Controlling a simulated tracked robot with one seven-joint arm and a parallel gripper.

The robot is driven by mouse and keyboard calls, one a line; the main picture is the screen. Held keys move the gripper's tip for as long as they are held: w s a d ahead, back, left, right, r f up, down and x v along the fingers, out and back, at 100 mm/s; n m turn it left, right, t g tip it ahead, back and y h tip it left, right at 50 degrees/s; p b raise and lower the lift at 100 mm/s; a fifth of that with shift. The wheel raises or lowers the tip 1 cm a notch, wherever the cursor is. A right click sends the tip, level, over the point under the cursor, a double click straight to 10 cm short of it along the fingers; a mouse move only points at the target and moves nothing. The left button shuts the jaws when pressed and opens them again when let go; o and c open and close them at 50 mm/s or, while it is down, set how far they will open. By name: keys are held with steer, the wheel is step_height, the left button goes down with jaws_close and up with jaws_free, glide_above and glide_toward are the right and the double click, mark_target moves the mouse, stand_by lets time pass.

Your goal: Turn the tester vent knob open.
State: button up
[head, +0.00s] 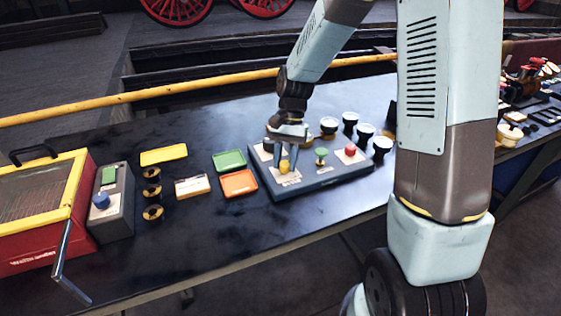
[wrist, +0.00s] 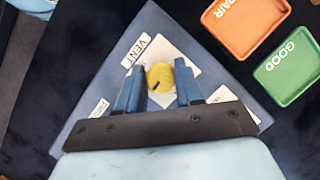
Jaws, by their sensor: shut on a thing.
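The vent knob is a round yellow knob (wrist: 160,77) with a dark pointer line, on a white plate labelled VENT in the wrist view. The yellow knob also shows in the head view (head: 285,167), low on the left part of the blue-grey tester panel (head: 325,183). My gripper (wrist: 158,88) reaches down over the panel with its blue fingers on both sides of the knob, shut on it. In the head view my gripper (head: 284,160) points down at the knob. The pointer line runs toward the lower left in the wrist view.
A green knob (head: 321,155) and a red button (head: 350,149) stand on the same panel to the right. Green (head: 230,160) and orange (head: 239,183) trays lie left of it. Several dark cups with pale tops stand behind and right. The front of the table is clear.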

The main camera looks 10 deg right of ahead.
steer(key=n, duration=0.2)
steer(key=n+h, duration=0.1)
steer(key=n, duration=0.1)
steer(key=shift+w+h, duration=0.15)
steer(key=shift+h, duration=0.15)
steer(key=n, duration=0.2)
steer(key=n+h, duration=0.1)
steer(key=n, duration=0.1)
steer(key=shift+a+n+h, duration=0.15)
steer(key=shift+n+h, duration=0.15)
steer(key=n+h, duration=0.1)
steer(key=n, duration=0.2)
steer(key=n+t+h, duration=0.1)
steer(key=n, duration=0.2)
steer(key=shift+a, duration=0.2)
steer(key=shift+s+a+n+t, duration=0.15)
steer(key=shift+n+t, duration=0.35)
steer(key=shift+n, duration=0.7)
steer(key=shift+s+h, duration=0.2)
steer(key=shift+h, duration=0.1)
steer(key=o, duration=1)
steer(key=shift+o, duration=0.2)
steer(key=shift+w, duration=0.1)
